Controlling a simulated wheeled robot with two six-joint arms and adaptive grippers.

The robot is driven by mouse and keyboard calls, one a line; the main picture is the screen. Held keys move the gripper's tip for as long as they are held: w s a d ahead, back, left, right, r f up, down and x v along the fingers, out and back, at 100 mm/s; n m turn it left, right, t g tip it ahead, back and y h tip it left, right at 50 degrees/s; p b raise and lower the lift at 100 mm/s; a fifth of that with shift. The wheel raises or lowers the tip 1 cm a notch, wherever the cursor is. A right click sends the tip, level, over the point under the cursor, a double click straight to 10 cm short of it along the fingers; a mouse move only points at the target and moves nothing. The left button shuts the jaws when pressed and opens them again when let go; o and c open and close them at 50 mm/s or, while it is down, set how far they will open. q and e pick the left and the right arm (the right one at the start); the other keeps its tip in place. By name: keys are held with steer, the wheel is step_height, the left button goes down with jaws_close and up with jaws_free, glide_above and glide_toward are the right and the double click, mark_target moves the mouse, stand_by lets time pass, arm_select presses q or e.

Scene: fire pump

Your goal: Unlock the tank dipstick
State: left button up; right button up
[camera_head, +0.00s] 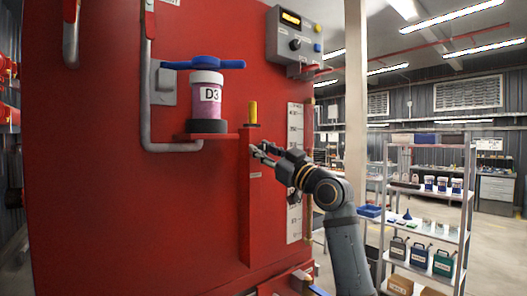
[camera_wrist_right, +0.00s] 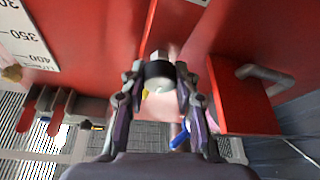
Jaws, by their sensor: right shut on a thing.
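The tank dipstick shows as a yellow handle (camera_head: 253,112) with a dark base on top of a narrow red upright housing (camera_head: 250,205) on the red tank. My right gripper (camera_head: 261,152) reaches in from the right to the upper part of this housing, below the yellow handle. In the wrist view my right gripper (camera_wrist_right: 159,88) is shut on a small black knob with a pale end (camera_wrist_right: 158,70), one finger on each side. The knob is hidden by the fingers in the head view. My left gripper is not in view.
A pink container (camera_head: 206,95) marked D3 stands on a red bracket (camera_head: 207,136) to the left, under a blue bar (camera_head: 204,63). A control box (camera_head: 293,38) is above. A white level scale (camera_head: 294,170) is beside my gripper. Metal shelves (camera_head: 428,200) stand at right.

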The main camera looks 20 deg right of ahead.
steer(key=shift+n, duration=0.4)
jaws_close()
steer(key=n+g+y, duration=0.1)
steer(key=n, duration=0.1)
steer(key=n+g+y, duration=0.1)
steer(key=n, duration=0.2)
steer(key=n+g, duration=0.1)
steer(key=n, duration=0.2)
steer(key=n+g+y, duration=0.1)
steer(key=n, duration=0.1)
steer(key=shift+n+p, duration=0.4)
steer(key=n+g+p, duration=0.1)
steer(key=n, duration=0.2)
steer(key=shift+r+g, duration=0.1)
steer(key=shift+g, duration=0.2)
steer(key=n+g+p, duration=0.1)
steer(key=n+p, duration=0.1)
steer(key=n, duration=0.1)
steer(key=shift+n+h, duration=0.3)
steer(key=shift+h, duration=0.1)
steer(key=n+g+h+p, duration=0.1)
steer(key=n+p, duration=0.2)
steer(key=n, duration=0.1)
steer(key=shift+f+h, duration=0.25)
steer(key=shift+h, duration=0.15)
